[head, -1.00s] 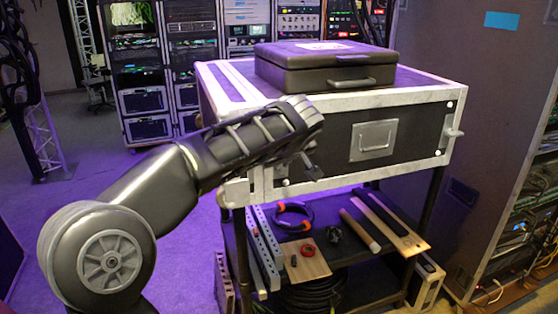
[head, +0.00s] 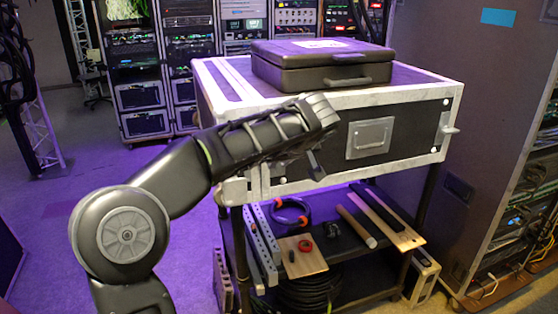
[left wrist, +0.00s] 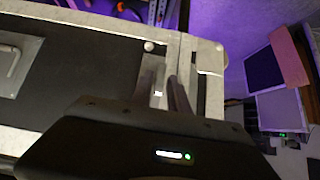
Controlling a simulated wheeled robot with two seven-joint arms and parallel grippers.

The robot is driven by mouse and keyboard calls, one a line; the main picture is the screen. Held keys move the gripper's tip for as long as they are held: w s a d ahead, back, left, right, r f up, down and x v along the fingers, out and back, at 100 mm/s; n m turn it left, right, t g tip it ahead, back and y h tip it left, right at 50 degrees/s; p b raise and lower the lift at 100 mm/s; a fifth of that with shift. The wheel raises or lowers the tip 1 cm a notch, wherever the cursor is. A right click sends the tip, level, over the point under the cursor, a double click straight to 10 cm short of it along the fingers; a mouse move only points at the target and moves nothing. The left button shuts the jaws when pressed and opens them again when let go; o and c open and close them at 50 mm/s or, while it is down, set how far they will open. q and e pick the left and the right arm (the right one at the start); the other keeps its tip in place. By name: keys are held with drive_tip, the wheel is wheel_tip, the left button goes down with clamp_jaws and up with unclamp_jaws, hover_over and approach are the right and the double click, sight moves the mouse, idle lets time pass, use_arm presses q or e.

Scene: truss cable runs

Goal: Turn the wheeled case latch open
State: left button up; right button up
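The wheeled case (head: 230,100) has a black front with pale metal edges and stands on a dark cart. A latch with a jutting pale lever (head: 452,132) shows at the right end of its front. My left gripper (head: 316,165) is in front of the left part of that front and hides some of it. In the left wrist view its two fingers (left wrist: 163,92) stand apart over a pale metal latch plate (left wrist: 158,75) near the case's end. I cannot tell whether they touch it. My right gripper is out of view.
A closed black box (head: 325,68) lies on top of the case. A recessed handle plate (head: 370,138) is mid-front. The shelf below (head: 345,200) holds tools, cable and boards. Equipment racks stand behind and at right. Purple floor is open at left.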

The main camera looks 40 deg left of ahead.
use_arm(q)
drive_tip(key=shift+o, duration=1)
drive_tip(key=shift+d, duration=0.1)
drive_tip(key=v, duration=0.7)
drive_tip(key=shift+s+d+r, duration=0.15)
drive_tip(key=shift+d+r, duration=0.05)
drive_tip(key=shift+r, duration=0.05)
